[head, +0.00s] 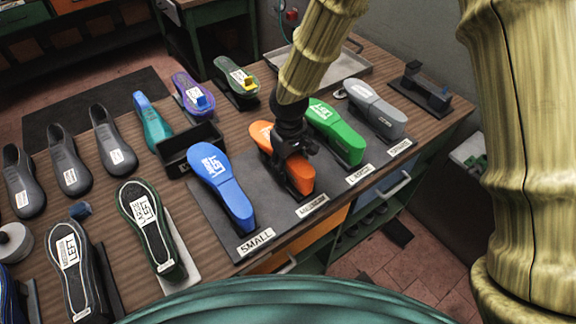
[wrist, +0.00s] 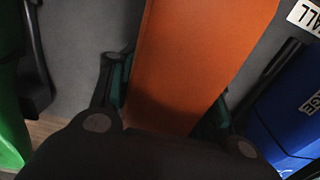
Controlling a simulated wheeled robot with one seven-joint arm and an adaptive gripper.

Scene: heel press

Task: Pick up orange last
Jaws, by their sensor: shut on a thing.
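The orange last (head: 299,175) lies on the grey mat (head: 208,212) behind the MEDIUM label, between the blue and green lasts in the head view. My gripper (head: 291,160) is over its middle and shut on it, hiding part of its top. In the wrist view the orange last (wrist: 195,60) runs between the two fingers of my gripper (wrist: 168,108), one finger on each side. Whether the last is clear of the mat cannot be told.
A blue last (head: 222,186) is to the left, and a green last (head: 337,132) and a grey last (head: 376,108) are to the right. A black tray (head: 180,165) sits behind.

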